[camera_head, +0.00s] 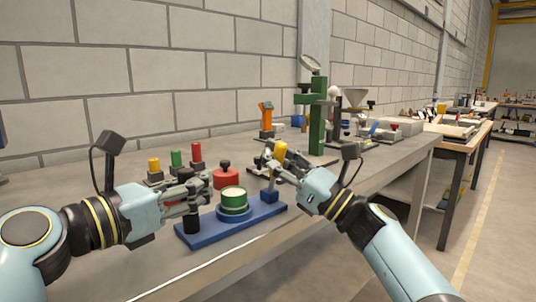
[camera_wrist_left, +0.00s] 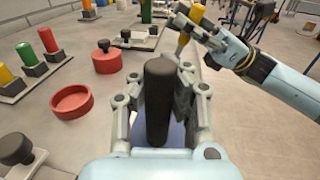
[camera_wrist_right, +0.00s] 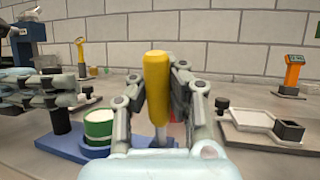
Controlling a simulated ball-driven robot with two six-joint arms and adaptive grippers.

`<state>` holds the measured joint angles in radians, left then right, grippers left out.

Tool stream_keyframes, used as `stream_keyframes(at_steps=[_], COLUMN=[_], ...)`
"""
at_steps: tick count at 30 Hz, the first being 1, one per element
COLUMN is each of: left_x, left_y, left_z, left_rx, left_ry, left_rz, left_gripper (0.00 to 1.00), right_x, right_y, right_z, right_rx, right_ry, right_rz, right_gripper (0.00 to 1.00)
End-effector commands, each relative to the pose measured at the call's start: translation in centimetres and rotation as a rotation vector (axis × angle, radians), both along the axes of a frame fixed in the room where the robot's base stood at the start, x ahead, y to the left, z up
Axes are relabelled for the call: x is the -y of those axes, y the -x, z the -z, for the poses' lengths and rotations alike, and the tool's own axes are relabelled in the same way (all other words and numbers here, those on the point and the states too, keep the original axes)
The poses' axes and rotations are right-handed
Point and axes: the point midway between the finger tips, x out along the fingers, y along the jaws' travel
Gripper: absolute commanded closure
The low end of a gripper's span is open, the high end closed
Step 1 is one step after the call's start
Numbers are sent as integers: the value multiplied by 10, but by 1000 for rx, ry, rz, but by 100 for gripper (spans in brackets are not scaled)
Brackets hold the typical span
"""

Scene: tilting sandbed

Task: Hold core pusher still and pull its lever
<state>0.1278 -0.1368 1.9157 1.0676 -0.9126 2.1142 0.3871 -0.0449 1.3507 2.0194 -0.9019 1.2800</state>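The core pusher has a blue base plate (camera_head: 262,213) near the front table edge. A green cup (camera_head: 233,198) with a pale top sits in its round blue seat. A black upright post (camera_wrist_left: 159,100) stands at its left end. The lever has a yellow grip (camera_wrist_right: 157,80) on a metal rod at the right end. My left gripper (camera_head: 198,187) has its fingers around the black post, closed on it. My right gripper (camera_head: 270,160) has its fingers on both sides of the yellow grip, closed on it. The fingers partly hide the post and grip.
A red lidded pot (camera_head: 225,178) stands just behind the base. A red ring dish (camera_wrist_left: 72,102) lies left of the post in the left wrist view. Yellow, green and red handled pieces (camera_head: 176,160) stand at the back left. A green stand (camera_head: 318,115) rises behind my right gripper.

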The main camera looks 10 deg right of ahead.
Motion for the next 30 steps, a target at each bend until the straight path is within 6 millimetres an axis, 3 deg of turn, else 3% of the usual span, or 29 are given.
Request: stream_keyframes(at_steps=[1, 20, 30], left_x=[-2, -2, -1], left_y=[0, 0, 0], left_z=[0, 0, 0], left_rx=[3, 5, 3], left_ry=[-1, -4, -3], left_rz=[-4, -6, -3], left_gripper=[100, 100, 100], right_x=[5, 9, 7], right_y=[-2, 2, 2], right_z=[10, 12, 9], right_rx=[-8, 37, 44], right_ry=[-4, -40, -43], right_rz=[13, 19, 15], right_gripper=[100, 100, 56])
